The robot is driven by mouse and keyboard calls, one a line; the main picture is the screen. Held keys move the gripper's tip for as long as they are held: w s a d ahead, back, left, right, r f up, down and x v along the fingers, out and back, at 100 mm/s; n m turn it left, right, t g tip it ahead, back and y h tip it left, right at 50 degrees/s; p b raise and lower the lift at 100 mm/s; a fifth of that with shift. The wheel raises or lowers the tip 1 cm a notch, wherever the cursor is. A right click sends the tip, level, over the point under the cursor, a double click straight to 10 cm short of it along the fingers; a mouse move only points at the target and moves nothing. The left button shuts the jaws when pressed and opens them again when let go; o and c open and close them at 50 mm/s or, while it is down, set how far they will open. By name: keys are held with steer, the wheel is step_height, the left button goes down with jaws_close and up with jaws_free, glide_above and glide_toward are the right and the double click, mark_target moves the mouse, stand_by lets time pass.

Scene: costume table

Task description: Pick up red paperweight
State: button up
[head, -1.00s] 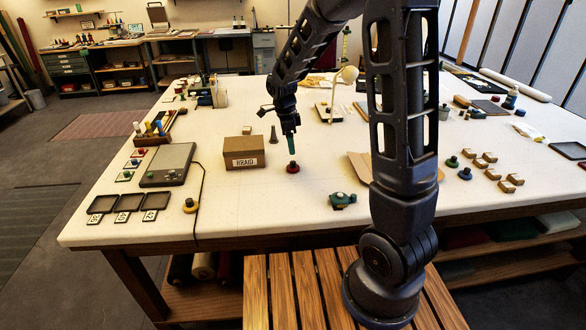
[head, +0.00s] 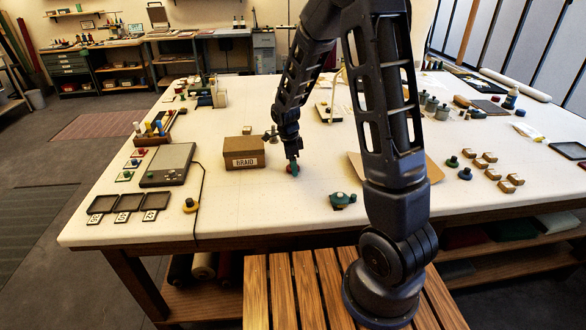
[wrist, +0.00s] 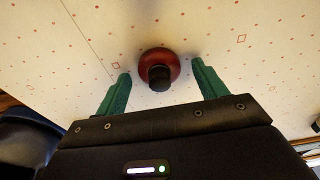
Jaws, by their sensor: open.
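The red paperweight (wrist: 159,61) is a round red disc with a dark knob on top, upright on the patterned cream table. In the wrist view it lies between and just ahead of my gripper's two green fingers. My gripper (wrist: 158,88) is open, with a gap on each side of the paperweight. In the head view the gripper (head: 292,162) is down at the paperweight (head: 292,170), which it partly hides.
The box labelled BRAID (head: 244,153) stands close to the left of my gripper. A teal object (head: 342,200) lies to the front right. A yellow-based knob (head: 190,205) and black trays (head: 129,202) are at the left.

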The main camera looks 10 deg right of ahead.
steer(key=c, duration=1.2)
steer(key=shift+r, duration=0.1)
steer(key=shift+c, duration=0.2)
